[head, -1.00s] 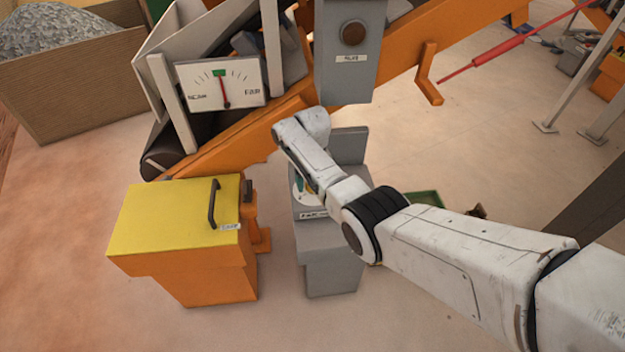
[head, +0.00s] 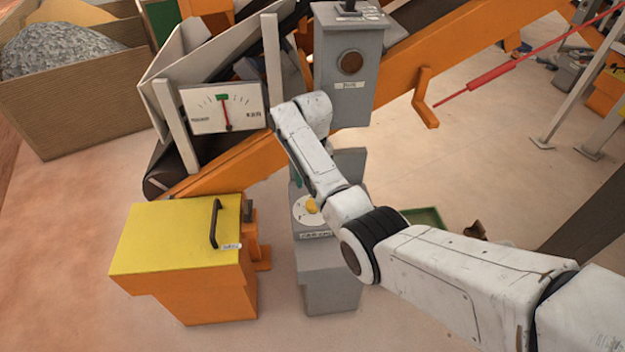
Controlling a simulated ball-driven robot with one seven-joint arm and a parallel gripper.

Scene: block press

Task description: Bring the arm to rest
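My white arm reaches in from the lower right of the head view and bends up toward the middle. Its far end stands over a grey pedestal (head: 330,277), in front of the grey post behind. My gripper is hidden behind the arm's own end links, so its fingers do not show. The pedestal carries a dial plate with a yellow knob (head: 312,205), partly covered by the arm. No held object shows.
A yellow-lidded orange box (head: 180,235) stands left of the pedestal. Behind are a gauge (head: 222,106) with its needle near the green mark, an orange conveyor frame (head: 235,160) and a grey post with a brown button (head: 350,62). A bin of grey gravel (head: 62,50) is back left.

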